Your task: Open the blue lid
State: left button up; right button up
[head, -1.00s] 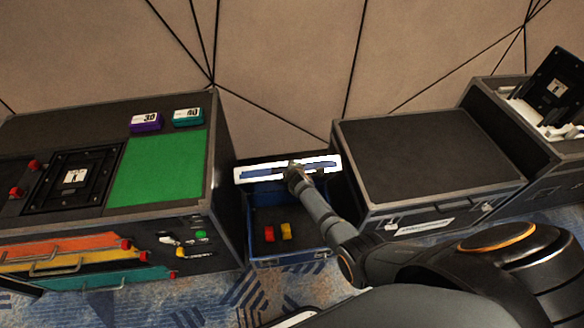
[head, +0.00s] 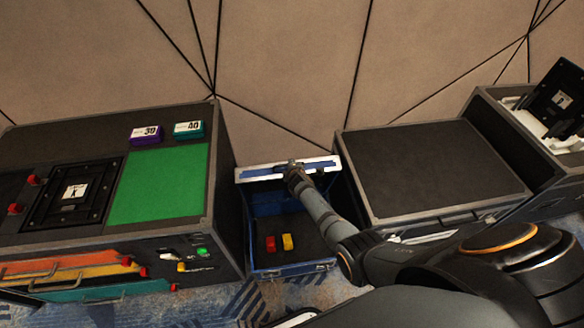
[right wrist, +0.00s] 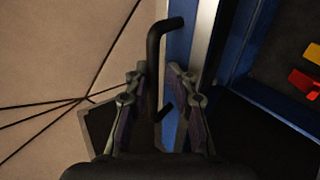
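The blue lid (head: 255,173) with a pale rim stands raised at the back of the blue case (head: 262,205), whose inside is exposed. My right gripper (head: 292,166) is at the middle of the lid in the head view. In the right wrist view, its two fingers (right wrist: 156,85) are spread apart. A dark bent handle (right wrist: 153,50) lies between them, close to the left finger, with a gap to the right finger. The lid's blue edge (right wrist: 178,40) runs behind the fingers. My left gripper is not in view.
A red block (head: 270,244) and a yellow block (head: 288,242) lie inside the case. A dark cabinet with a green panel (head: 160,185) stands left, and a closed black case (head: 430,170) stands right. The wall (head: 290,70) is close behind the lid.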

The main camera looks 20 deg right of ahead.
jog(key=shift+o, duration=0.2)
jog(key=shift+s+f, duration=0.1)
jog(key=shift+s+a, duration=0.1)
jog(key=shift+s, duration=0.1)
jog(key=v, duration=1.1)
jog(key=shift+r, duration=0.4)
jog(key=shift+s, duration=0.1)
jog(key=shift+c, duration=0.3)
